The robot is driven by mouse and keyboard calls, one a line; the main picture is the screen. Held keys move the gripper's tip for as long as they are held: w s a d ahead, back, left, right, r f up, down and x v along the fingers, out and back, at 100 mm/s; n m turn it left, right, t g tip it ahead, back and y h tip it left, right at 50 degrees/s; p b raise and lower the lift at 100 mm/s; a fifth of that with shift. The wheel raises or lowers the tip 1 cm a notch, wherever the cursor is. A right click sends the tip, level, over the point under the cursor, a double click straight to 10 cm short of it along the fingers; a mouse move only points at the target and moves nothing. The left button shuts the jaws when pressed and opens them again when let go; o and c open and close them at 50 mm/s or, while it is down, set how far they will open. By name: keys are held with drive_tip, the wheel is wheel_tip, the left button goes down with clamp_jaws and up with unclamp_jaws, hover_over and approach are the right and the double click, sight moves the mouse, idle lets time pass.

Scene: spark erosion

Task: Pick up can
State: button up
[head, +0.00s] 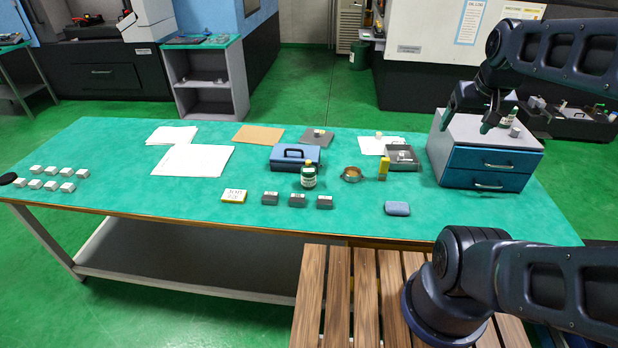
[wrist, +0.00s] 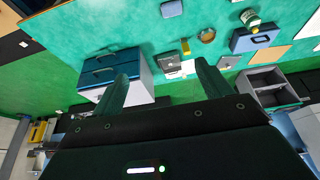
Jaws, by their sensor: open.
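A white and green container with a yellow cap (head: 308,177), which looks like the can, stands upright on the green table near its middle. It also shows at the top of the wrist view (wrist: 250,18). A similar small white and green container (head: 510,117) shows on or behind the top of the blue drawer cabinet (head: 492,160), beside my gripper. I cannot tell which of the two is the task's can. My gripper (head: 469,120) is open and empty above the cabinet, fingers pointing down. Its two fingers also show in the wrist view (wrist: 160,74).
Left of the cabinet are a grey tray (head: 404,165), a yellow block (head: 384,168) and a brass ring (head: 351,174). A blue toolbox (head: 293,157) stands behind the middle container. Dark blocks (head: 297,200) and a blue-grey case (head: 397,208) lie in front.

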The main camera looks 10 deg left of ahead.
drive_tip(key=shift+w+a, duration=0.1)
drive_tip(key=w+a+f+m+g+y, duration=0.1)
drive_tip(key=w+a+m, duration=0.15)
drive_tip(key=w, duration=0.25)
drive_tip(key=w+a+m+g, duration=0.1)
drive_tip(key=w+a+m, duration=0.1)
drive_tip(key=w+a, duration=0.3)
drive_tip(key=m+g+h, duration=0.1)
drive_tip(key=m+g, duration=0.2)
drive_tip(key=m, duration=1.1)
hover_over(309, 175)
drive_tip(key=w, duration=0.3)
drive_tip(key=shift+n, duration=0.25)
drive_tip(key=f, duration=2.7)
drive_tip(key=shift+a, duration=0.3)
drive_tip(key=shift+a+f, duration=0.15)
drive_tip(key=shift+f, duration=0.35)
drive_tip(key=f, duration=1)
drive_tip(key=shift+d, duration=0.2)
